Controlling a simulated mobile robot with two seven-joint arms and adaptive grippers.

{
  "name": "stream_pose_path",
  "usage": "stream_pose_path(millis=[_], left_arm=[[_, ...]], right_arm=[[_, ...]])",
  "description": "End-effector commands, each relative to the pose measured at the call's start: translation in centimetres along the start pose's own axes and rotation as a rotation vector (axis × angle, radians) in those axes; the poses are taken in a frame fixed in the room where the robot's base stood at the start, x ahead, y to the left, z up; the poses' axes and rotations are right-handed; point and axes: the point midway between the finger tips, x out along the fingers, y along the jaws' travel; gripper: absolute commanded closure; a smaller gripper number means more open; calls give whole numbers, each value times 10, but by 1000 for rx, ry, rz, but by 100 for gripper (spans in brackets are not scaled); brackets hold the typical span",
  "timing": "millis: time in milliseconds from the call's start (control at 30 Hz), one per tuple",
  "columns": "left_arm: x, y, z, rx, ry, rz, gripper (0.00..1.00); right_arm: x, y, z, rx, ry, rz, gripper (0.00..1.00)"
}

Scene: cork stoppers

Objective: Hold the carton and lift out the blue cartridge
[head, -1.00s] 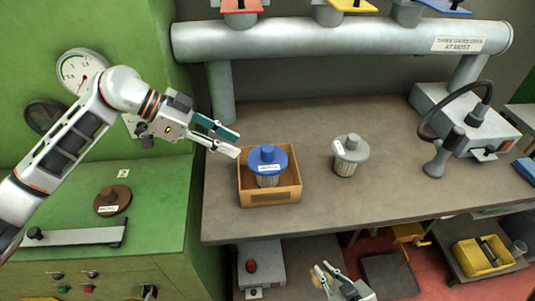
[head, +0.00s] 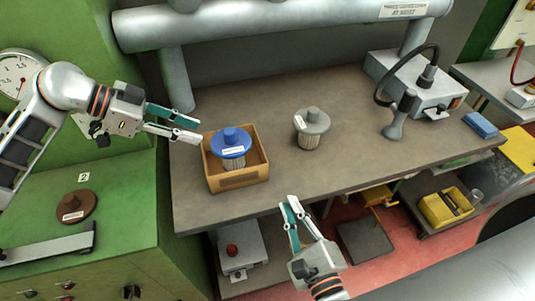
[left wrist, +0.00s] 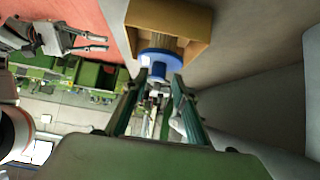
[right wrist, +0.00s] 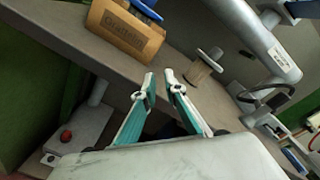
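The blue cartridge (head: 231,142), with a wide blue cap over a pleated body, stands inside the open brown carton (head: 238,182) on the grey bench. My left gripper (head: 198,122) is open and empty, just left of the carton at about cap height. In the left wrist view the blue cap (left wrist: 160,60) lies beyond the open fingertips. My right gripper (head: 295,212) is open and empty in front of the bench edge, right of and nearer than the carton. In the right wrist view the carton's labelled front (right wrist: 125,33) shows beyond the fingers, to the left.
A grey-capped cartridge (head: 311,127) stands on the bench right of the carton. A grey box with a black hose (head: 425,85) is at the back right, and a large pipe (head: 270,22) runs above. The bench between is clear.

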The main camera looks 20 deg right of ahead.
Motion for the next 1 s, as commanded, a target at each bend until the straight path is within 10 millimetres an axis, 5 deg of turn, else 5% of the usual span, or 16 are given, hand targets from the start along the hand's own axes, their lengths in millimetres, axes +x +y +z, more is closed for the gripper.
stream_pose_path(millis=[200, 400, 733, 1000], left_arm=[[0, 0, 0, 0, 0, 0, 72], [0, 0, 0, 0, 0, 0, 72], [0, 0, 0, 0, 0, 0, 72], [0, 0, 0, 0, 0, 0, 72]], right_arm=[[48, -51, 10, 234, 70, -133, 89], [89, -74, 22, 497, 165, -150, 89], [121, -54, 62, 765, 287, 45, 89], [125, -36, 63, 805, 326, 120, 89]])
